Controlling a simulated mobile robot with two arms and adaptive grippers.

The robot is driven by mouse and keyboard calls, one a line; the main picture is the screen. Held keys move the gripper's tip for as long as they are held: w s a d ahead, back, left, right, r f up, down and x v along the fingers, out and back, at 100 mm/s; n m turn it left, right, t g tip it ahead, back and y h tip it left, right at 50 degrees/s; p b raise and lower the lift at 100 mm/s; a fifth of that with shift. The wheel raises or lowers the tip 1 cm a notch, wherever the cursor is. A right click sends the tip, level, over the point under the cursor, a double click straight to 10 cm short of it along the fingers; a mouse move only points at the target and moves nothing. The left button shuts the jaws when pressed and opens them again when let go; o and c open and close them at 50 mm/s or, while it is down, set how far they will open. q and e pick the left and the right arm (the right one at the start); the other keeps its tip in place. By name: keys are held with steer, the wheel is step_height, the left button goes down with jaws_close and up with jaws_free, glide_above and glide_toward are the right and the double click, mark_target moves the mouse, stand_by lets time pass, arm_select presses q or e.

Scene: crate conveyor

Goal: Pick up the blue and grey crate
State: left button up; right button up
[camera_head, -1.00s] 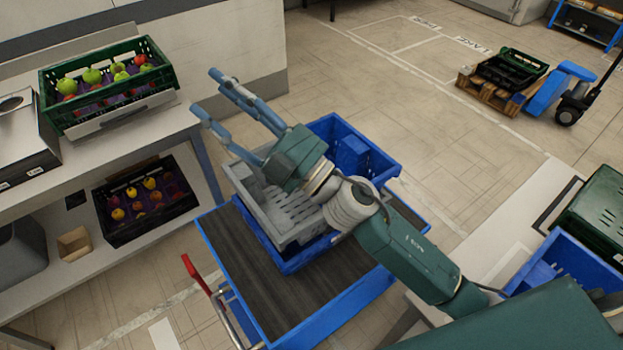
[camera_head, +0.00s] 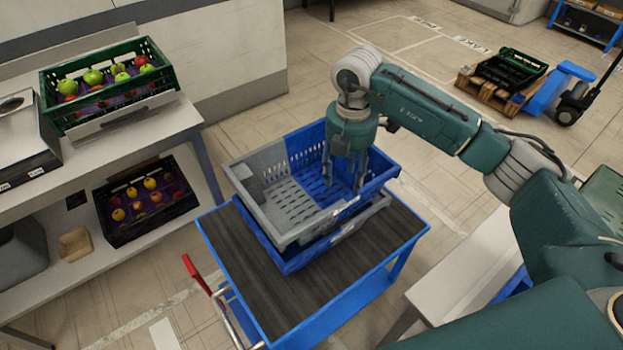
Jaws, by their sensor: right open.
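The blue and grey crate (camera_head: 262,163) is empty and sits on top of another crate on the blue cart. Its left part is grey and its right part is blue. The crate below (camera_head: 290,262) is mostly covered and shows blue and grey edges. My right gripper (camera_head: 343,180) points down over the blue part of the top crate, with its fingers open and nothing between them. I cannot tell whether the fingertips touch the crate. My left gripper is not in view.
The cart (camera_head: 310,300) has a dark top and a red handle (camera_head: 195,272). Shelves at the left hold a green crate of apples (camera_head: 160,77) and a black crate of fruit (camera_head: 125,238). A pallet with a black crate (camera_head: 510,70) stands at the back right.

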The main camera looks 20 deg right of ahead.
mark_target(343, 200)
step_height(343, 200, down, 4)
steer(key=shift+r+p, duration=0.15)
steer(key=shift+p, duration=0.25)
steer(key=shift+f+p, duration=0.4)
steer(key=shift+f, duration=0.15)
step_height(343, 200, down, 4)
steer(key=shift+r+p, duration=0.2)
steer(key=shift+p, duration=0.7)
steer(key=shift+f, duration=0.5)
steer(key=shift+c, duration=0.2)
steer(key=shift+w+r, duration=0.1)
jaws_close()
